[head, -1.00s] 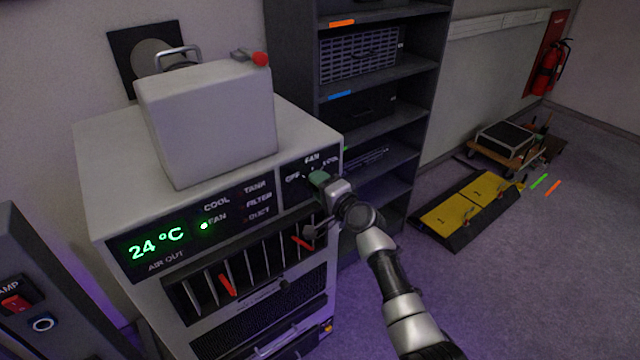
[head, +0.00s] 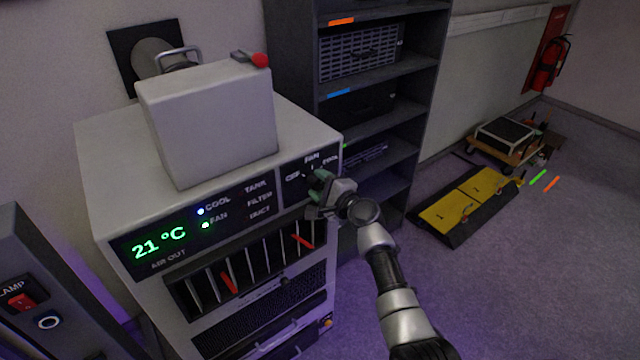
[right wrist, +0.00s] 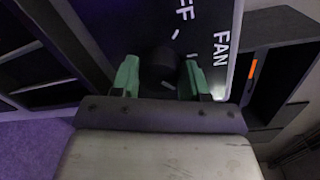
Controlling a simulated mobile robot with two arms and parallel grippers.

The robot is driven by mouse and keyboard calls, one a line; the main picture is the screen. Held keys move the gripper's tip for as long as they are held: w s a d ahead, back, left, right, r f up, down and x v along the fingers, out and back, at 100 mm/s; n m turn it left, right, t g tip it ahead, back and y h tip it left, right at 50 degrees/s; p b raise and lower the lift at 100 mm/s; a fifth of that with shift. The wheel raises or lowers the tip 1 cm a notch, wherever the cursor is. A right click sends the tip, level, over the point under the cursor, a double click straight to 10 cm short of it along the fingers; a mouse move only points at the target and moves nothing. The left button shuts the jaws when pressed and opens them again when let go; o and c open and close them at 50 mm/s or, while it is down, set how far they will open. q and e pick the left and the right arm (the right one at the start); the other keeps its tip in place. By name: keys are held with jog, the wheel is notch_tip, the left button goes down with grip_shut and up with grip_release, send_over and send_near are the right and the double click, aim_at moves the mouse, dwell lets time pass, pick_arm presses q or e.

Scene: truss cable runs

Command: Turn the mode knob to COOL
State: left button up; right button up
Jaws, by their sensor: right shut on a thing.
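The white cooling unit (head: 110,160) stands at the left in the head view. Its display (head: 158,243) reads 21 °C in green. A blue light is lit beside COOL and a green light beside FAN. The dark mode knob (right wrist: 160,68) sits on the panel marked OFF, FAN and COOL. My right gripper (head: 318,184) is at that panel, and its green fingers (right wrist: 160,78) are shut on the knob, one on each side. The gripper hides most of the knob in the head view. My left gripper is not in view.
A grey box (head: 210,120) with a handle rests on top of the unit. A dark shelf rack (head: 428,100) stands close behind on the right. A yellow-and-black ramp (head: 465,208) and a loaded dolly (head: 510,142) are on the floor. Open floor lies at the right.

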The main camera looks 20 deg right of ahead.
dwell(0.3)
jog(key=o, duration=0.9)
jog(key=shift+s, duration=0.1)
jog(key=b+v, duration=0.1)
jog(key=v, duration=0.9)
jog(key=shift+s+d, duration=0.15)
jog(key=shift+s, duration=0.15)
